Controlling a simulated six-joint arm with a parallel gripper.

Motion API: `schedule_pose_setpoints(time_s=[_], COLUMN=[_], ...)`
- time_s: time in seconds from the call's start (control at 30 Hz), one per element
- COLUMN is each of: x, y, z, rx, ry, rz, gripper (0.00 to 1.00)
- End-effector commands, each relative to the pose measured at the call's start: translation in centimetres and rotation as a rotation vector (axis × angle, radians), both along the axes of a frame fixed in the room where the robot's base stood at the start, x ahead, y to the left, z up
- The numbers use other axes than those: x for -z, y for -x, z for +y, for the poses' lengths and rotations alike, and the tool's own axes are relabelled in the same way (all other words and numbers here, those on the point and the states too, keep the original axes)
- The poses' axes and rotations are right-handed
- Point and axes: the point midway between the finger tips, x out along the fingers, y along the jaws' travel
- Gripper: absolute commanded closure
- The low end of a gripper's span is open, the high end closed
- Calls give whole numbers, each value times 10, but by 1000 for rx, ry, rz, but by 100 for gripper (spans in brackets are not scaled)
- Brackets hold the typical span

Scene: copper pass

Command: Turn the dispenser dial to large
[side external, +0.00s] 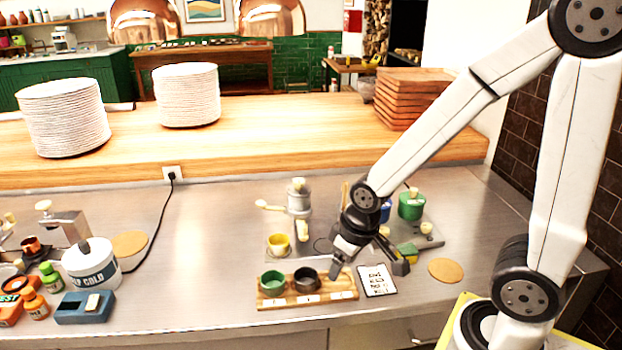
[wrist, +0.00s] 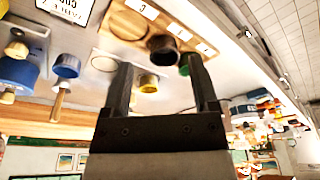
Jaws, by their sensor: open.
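A grey dispenser (side external: 299,203) with cream handles stands upright at the middle of the steel counter. A yellow cup (side external: 278,243) sits at its foot and also shows between my fingers in the wrist view (wrist: 148,83). I cannot make out which part is the dial or any size marks. My gripper (side external: 368,264) is open and empty, to the right of the dispenser and apart from it, low over the counter near the wooden cup board. In the wrist view my gripper's two fingers (wrist: 162,82) stand wide apart and hide part of the scene.
The wooden board (side external: 348,294) holds a green cup (side external: 271,282) and a dark cup (side external: 306,279) close to my gripper. A printed card (side external: 377,280) lies beside it. A tray with a green canister (side external: 411,206) stands behind my gripper.

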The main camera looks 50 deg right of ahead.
Motion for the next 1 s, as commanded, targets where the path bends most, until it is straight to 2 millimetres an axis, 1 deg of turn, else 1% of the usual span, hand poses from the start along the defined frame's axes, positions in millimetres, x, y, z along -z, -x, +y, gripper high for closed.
schedule_pose_setpoints(time_s=[0.17,0.27,0.37,0.5,0.7,0.8,0.9,1.0], x=[-7,-15,-26,-46,-77,-92,-104,-111], y=[-17,-35,-59,-96,-144,-163,-176,-184], z=[-6,-14,-27,-50,-90,-109,-125,-135], rx=[7,11,15,20,19,14,9,5], ry=[-1,-1,-2,-3,-3,-2,-2,0], rz=[-11,-22,-37,-63,-105,-125,-142,-153], gripper=[23,23,23,23,23,23,23,23])
